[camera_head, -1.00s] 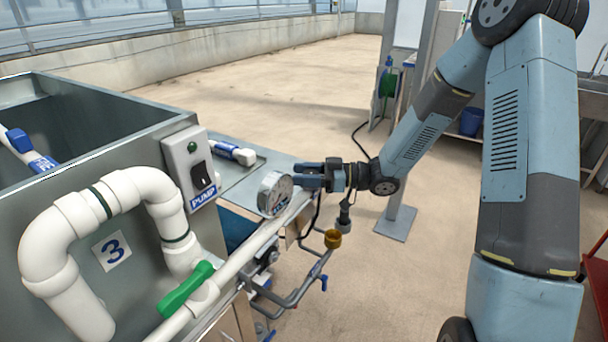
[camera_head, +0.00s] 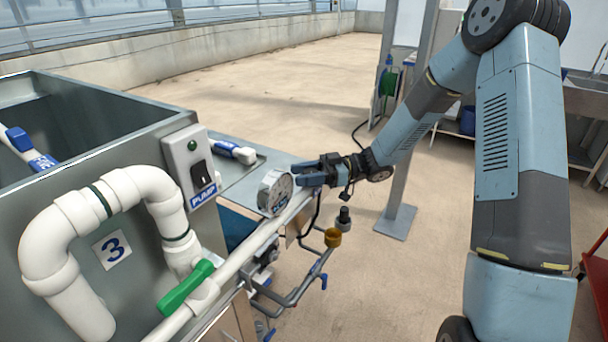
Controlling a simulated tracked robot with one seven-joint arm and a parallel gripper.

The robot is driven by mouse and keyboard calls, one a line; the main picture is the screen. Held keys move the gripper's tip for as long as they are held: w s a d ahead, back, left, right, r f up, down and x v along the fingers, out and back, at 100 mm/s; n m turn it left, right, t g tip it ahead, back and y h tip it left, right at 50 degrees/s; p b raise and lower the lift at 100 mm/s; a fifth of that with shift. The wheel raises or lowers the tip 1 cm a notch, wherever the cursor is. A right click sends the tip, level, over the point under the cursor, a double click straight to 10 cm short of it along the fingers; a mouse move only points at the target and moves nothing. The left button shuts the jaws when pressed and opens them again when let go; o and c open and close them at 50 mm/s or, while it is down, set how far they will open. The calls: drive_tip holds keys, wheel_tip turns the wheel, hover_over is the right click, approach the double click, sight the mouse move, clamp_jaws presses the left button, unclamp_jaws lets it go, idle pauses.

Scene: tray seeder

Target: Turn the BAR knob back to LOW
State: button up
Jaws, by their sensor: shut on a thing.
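My gripper (camera_head: 306,174) reaches in from the right. Its blue fingers are at the right side of the round white gauge (camera_head: 275,193) with a metal rim. The gauge sits by the pale pipe along the tank's edge. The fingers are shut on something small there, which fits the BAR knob. The knob itself is hidden by the fingers and the gauge, so its pointer and the LOW mark cannot be read.
A grey PUMP switch box (camera_head: 191,165) stands on the tank left of the gauge. A green valve lever (camera_head: 186,287) is in front. A brass fitting (camera_head: 333,238) and a dark-topped grey fitting (camera_head: 344,217) are below my gripper. A post (camera_head: 401,180) stands behind my wrist.

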drive_tip(key=shift+w, duration=0.1)
drive_tip(key=o, duration=1)
drive_tip(key=shift+c, duration=0.2)
drive_tip(key=v, duration=1.4)
drive_tip(key=shift+a+f, duration=0.1)
